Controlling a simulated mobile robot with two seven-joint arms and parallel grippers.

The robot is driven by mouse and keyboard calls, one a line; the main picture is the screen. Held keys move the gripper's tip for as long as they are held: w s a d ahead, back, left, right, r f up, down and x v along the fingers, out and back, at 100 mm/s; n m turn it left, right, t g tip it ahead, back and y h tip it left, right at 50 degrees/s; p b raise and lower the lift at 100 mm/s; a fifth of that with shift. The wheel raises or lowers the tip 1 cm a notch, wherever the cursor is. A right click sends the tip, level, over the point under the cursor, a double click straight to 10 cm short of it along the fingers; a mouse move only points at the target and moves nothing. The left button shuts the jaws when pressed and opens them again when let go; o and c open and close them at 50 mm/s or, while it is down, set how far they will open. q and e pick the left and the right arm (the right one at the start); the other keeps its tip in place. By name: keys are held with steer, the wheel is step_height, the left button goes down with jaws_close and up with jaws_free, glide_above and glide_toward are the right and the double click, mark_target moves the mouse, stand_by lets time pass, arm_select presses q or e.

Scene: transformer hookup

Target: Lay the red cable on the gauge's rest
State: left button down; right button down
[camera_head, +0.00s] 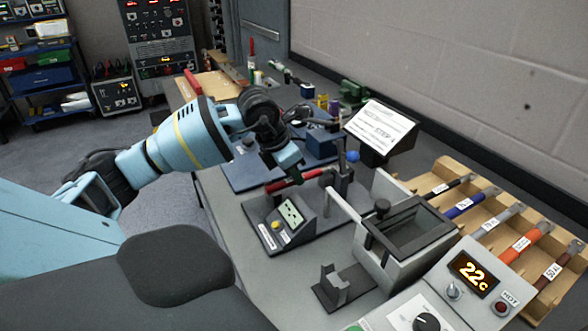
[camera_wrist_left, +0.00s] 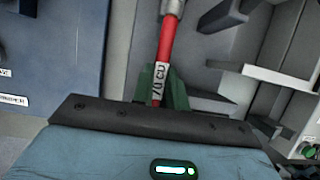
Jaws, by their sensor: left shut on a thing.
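The red cable (camera_head: 294,181) is in my left gripper (camera_head: 285,166), just above and behind the gauge (camera_head: 286,219), which has a small green display and a yellow button. In the left wrist view the red cable (camera_wrist_left: 167,42) runs away from the gripper (camera_wrist_left: 160,90), with a white "70 CU" label by the jaws. The gripper is shut on it. The cable's far end reaches toward a dark upright with a blue knob (camera_head: 352,156). I cannot tell whether the cable touches the gauge's rest. My right gripper is out of view.
A grey open-topped box (camera_head: 400,240) stands right of the gauge, with a small cradle (camera_head: 340,287) in front. A 22 C heater unit (camera_head: 475,280) and a wooden rack (camera_head: 450,175) of coloured cables stand further right. A sign (camera_head: 380,128) stands behind.

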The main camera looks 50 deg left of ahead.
arm_select(q)
steer(key=shift+f, duration=0.25)
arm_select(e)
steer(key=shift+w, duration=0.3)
arm_select(q)
steer(key=c, duration=1.3)
jaws_free()
steer(key=shift+r, duration=0.5)
steer(key=shift+r+p, duration=0.4)
steer(key=shift+r, duration=0.25)
steer(key=shift+r+p, duration=1.2)
steer(key=shift+r, duration=1.25)
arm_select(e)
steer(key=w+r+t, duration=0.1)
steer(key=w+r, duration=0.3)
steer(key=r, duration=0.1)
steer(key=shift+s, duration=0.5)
